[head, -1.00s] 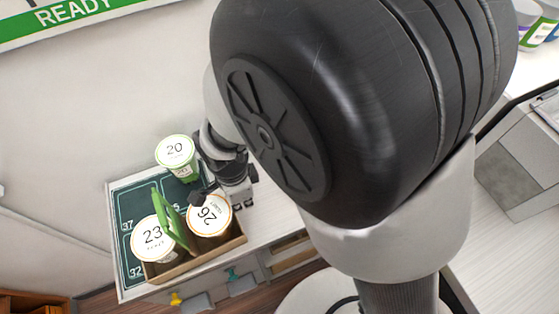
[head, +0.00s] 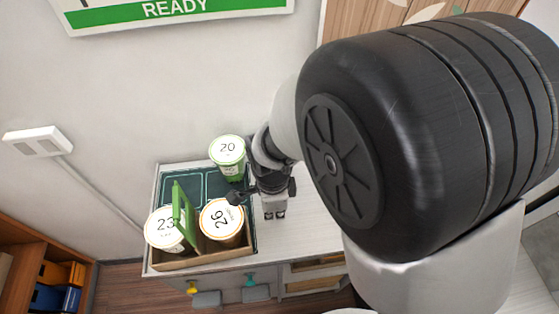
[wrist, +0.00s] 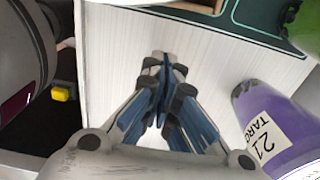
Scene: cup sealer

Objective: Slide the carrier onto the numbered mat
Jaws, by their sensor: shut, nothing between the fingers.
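The brown carrier (head: 205,258) with its upright green handle (head: 183,215) stands at the front of the dark green numbered mat (head: 213,186) in the head view. It holds a cup marked 23 (head: 165,229) and a cup marked 26 (head: 221,219). The carrier covers the mat's front part; its exact fit there is hidden. My gripper (head: 274,208) is just right of the carrier, pointing down. In the wrist view my gripper (wrist: 163,62) is shut and empty above the white tabletop. A corner of the mat (wrist: 258,17) shows at the top right there.
A green cup marked 20 (head: 228,152) stands at the back right of the mat. A purple cup marked 21 (wrist: 270,135) is right of my gripper in the wrist view.

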